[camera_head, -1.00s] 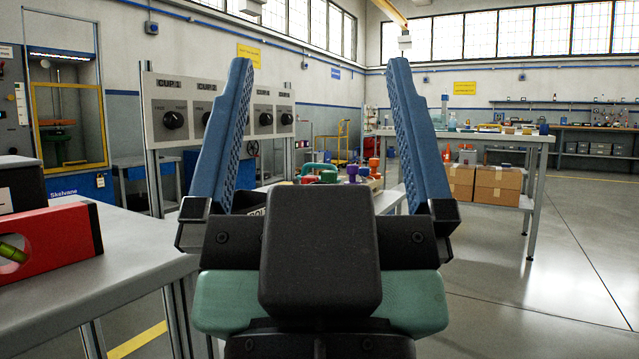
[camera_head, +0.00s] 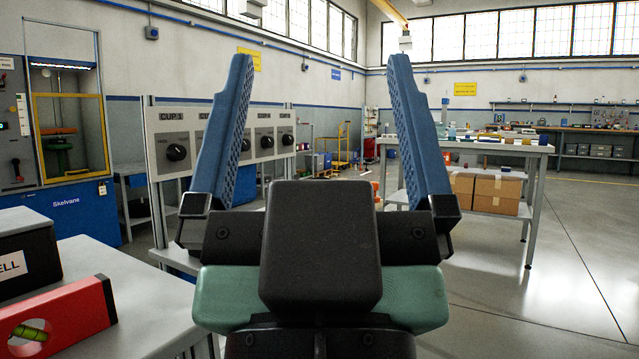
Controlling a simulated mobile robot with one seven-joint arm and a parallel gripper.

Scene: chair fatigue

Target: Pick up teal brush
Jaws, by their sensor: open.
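My gripper (camera_head: 317,62) is open and empty. Its two blue ribbed fingers stand upright and wide apart in the middle of the view, above a dark wrist block. I cannot make out a teal brush in this view. The wrist block hides the area low in the middle.
A grey table at the lower left (camera_head: 150,295) bears a red spirit level (camera_head: 75,312) and a dark labelled box (camera_head: 25,245). A panel with knobs (camera_head: 215,143) stands behind the left finger. A workbench (camera_head: 480,146) with small items and cardboard boxes (camera_head: 497,194) stand right. Floor at right is clear.

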